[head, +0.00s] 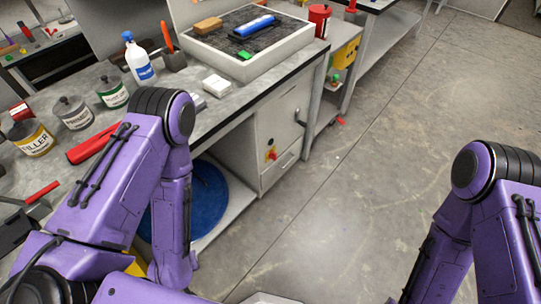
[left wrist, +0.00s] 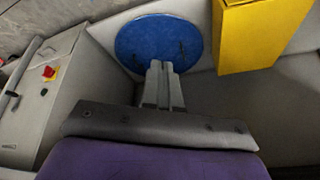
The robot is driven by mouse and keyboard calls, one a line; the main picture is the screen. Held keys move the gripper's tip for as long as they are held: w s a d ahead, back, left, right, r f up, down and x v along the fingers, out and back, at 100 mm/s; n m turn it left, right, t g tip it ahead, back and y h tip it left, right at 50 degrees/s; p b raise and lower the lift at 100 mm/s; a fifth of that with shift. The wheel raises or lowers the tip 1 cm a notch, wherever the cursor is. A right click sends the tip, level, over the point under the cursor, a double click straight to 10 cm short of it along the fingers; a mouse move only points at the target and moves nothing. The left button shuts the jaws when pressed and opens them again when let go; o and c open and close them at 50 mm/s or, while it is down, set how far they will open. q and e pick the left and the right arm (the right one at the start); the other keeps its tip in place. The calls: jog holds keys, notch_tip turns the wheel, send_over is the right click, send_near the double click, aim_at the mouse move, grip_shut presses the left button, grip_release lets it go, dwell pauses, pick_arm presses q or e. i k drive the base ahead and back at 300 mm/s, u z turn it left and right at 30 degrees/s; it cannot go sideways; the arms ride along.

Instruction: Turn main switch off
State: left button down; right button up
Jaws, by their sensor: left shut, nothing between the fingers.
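The main switch (head: 271,154) is a red knob on a yellow plate, on the grey cabinet front below the workbench. It also shows in the left wrist view (left wrist: 49,72), at the left. The knob's exact setting is too small to tell. My left gripper (left wrist: 161,66) is shut and empty, in front of a blue disc. It is well apart from the switch, which lies to its left in that view. In the head view my left arm comes down in front of the bench and its gripper is hidden. My right arm is at the right edge; its gripper is out of view.
The workbench (head: 225,113) holds cans, a spray bottle (head: 139,61) and a tray (head: 240,69). The blue disc (head: 207,195) is below the bench, and a yellow box (left wrist: 250,35) stands near it. A black handle (head: 299,117) is above the switch. The floor to the right is clear.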

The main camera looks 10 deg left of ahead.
aim_at(273, 156)
jog(key=k, duration=1.25)
jog(key=z, duration=0.75)
jog(key=i, duration=1.8)
jog(key=u, duration=0.6)
